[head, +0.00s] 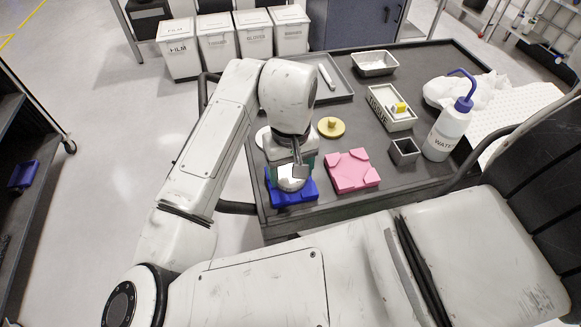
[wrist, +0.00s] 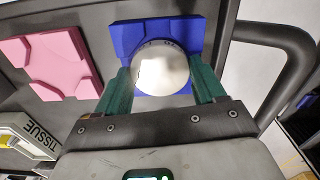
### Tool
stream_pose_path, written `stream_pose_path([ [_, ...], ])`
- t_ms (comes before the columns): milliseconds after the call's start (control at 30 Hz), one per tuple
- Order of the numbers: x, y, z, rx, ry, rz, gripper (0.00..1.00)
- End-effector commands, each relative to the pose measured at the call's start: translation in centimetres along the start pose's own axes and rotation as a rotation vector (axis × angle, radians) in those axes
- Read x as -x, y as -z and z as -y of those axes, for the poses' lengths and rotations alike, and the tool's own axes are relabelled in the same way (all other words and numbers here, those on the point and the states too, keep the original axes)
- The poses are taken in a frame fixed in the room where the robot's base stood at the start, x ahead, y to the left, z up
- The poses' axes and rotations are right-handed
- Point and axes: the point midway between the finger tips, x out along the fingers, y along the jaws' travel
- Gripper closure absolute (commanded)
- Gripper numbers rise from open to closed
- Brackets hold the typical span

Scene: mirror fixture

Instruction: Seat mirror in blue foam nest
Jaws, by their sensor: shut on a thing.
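The round silvery mirror (wrist: 160,66) is between the green fingers of my gripper (wrist: 163,80) in the wrist view. In the head view the mirror (head: 290,184) shows as a pale disc below my gripper (head: 292,170). My gripper is shut on the mirror by its edges. The blue foam nest (head: 309,193) lies at the cart's near left corner, directly under the mirror. In the wrist view the blue foam nest (wrist: 125,36) shows around and behind the mirror, which hides its recess. I cannot tell whether the mirror touches the foam.
A pink foam nest (head: 352,171) lies just right of the blue one. A yellow knobbed disc (head: 331,128), a small grey open box (head: 404,152), a tissue box (head: 390,108) and a water bottle (head: 449,130) stand on the cart. A cart rail runs close by.

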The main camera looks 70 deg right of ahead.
Motion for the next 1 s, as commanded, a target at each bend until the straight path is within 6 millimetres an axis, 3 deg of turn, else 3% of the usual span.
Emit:
stream_pose_path([
  [1000,-0.74,-0.01,-0.02,0.0,0.0,0.0,0.66],
])
